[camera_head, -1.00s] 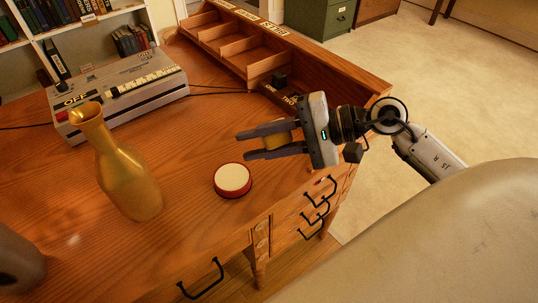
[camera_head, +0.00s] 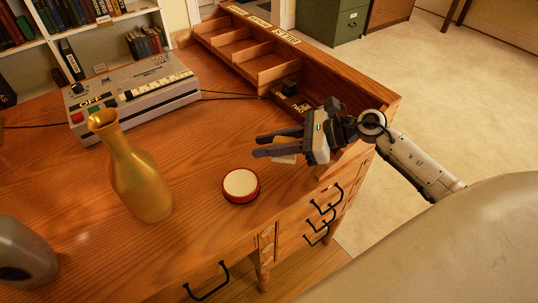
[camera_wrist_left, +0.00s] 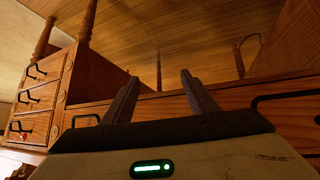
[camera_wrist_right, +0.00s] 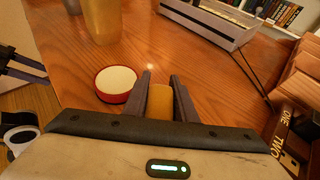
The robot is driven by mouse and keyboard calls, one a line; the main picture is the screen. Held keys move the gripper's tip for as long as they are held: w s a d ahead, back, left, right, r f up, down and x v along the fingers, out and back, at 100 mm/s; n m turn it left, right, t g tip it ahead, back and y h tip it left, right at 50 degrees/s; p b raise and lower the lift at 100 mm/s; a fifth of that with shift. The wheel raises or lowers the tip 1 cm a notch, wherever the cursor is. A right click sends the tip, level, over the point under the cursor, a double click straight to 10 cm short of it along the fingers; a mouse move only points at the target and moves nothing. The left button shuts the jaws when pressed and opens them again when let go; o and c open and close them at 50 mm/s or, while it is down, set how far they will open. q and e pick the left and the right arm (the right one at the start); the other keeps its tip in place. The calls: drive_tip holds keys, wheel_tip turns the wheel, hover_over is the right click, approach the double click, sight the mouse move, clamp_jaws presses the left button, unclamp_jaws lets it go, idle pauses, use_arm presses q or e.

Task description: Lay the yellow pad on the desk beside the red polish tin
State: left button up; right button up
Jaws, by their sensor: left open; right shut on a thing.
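The red polish tin (camera_head: 240,186), round with a cream top, sits on the desk (camera_head: 75,190) near its front edge. It also shows in the right wrist view (camera_wrist_right: 116,84), left of the fingers. My right gripper (camera_head: 270,146) is shut on the yellow pad (camera_head: 287,150), to the right of and beyond the tin. The pad shows between the fingers in the right wrist view (camera_wrist_right: 160,102); I cannot tell whether it touches the desk. My left gripper (camera_wrist_left: 156,86) is open and empty in the left wrist view, facing drawers; it is out of the head view.
A gold vase (camera_head: 140,175) stands left of the tin. A grey machine (camera_head: 135,98) with keys is behind it. A wooden compartment rack (camera_head: 262,62) runs along the far right edge. A grey rounded object (camera_head: 25,252) is at lower left. Desk surface around the tin is clear.

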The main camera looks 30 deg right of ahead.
sight(267, 165)
wheel_tip(267, 165, down, 4)
drive_tip(key=shift+r, duration=0.25)
drive_tip(key=shift+f, duration=0.15)
use_arm(q)
drive_tip(key=shift+w+d+r, duration=0.15)
drive_tip(key=shift+d+r, duration=0.05)
drive_tip(key=shift+r, duration=0.05)
drive_tip(key=shift+f, duration=0.1)
use_arm(e)
drive_tip(key=shift+f+b, duration=0.25)
drive_tip(key=shift+b, duration=0.15)
drive_tip(key=o, duration=1)
drive_tip(key=shift+r, duration=0.1)
use_arm(q)
drive_tip(key=shift+f, duration=0.1)
use_arm(e)
drive_tip(key=shift+o, duration=0.2)
